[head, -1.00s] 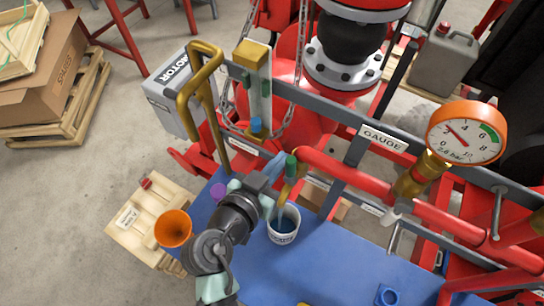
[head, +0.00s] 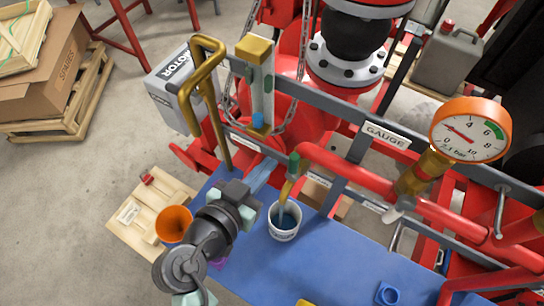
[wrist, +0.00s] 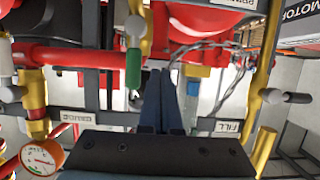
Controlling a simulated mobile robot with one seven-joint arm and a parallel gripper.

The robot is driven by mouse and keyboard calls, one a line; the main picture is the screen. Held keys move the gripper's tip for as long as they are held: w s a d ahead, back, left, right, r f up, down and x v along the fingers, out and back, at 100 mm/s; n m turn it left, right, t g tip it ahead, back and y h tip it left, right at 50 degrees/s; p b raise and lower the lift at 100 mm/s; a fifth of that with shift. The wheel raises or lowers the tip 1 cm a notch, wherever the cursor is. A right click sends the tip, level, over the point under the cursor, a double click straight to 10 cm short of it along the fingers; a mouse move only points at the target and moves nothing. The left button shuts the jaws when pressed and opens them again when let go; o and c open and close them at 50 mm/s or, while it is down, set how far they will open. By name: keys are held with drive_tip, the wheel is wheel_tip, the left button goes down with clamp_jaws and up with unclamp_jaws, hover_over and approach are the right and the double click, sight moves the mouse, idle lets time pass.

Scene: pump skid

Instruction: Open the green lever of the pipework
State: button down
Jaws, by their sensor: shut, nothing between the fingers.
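The green lever (head: 293,165) stands by the red pipe, above a brass spout (head: 285,190). In the wrist view the green lever (wrist: 133,68) is left of my fingertips. My gripper (head: 270,163) is shut and empty, its blue fingers pointing toward the pipework just left of the lever. In the wrist view my gripper (wrist: 160,72) shows a small gap to the lever, though depth is hard to judge. A white bucket (head: 284,233) stands below the spout, with blue liquid inside and what looks like a stream entering it.
The gauge (head: 470,129) reads about 2.1 bar. The blue bench (head: 335,262) is mostly clear.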

drive_tip(key=v, duration=0.4)
drive_tip(key=shift+s+a+r, duration=0.1)
drive_tip(key=shift+s+a, duration=0.05)
drive_tip(key=shift+s, duration=0.15)
idle(0.5)
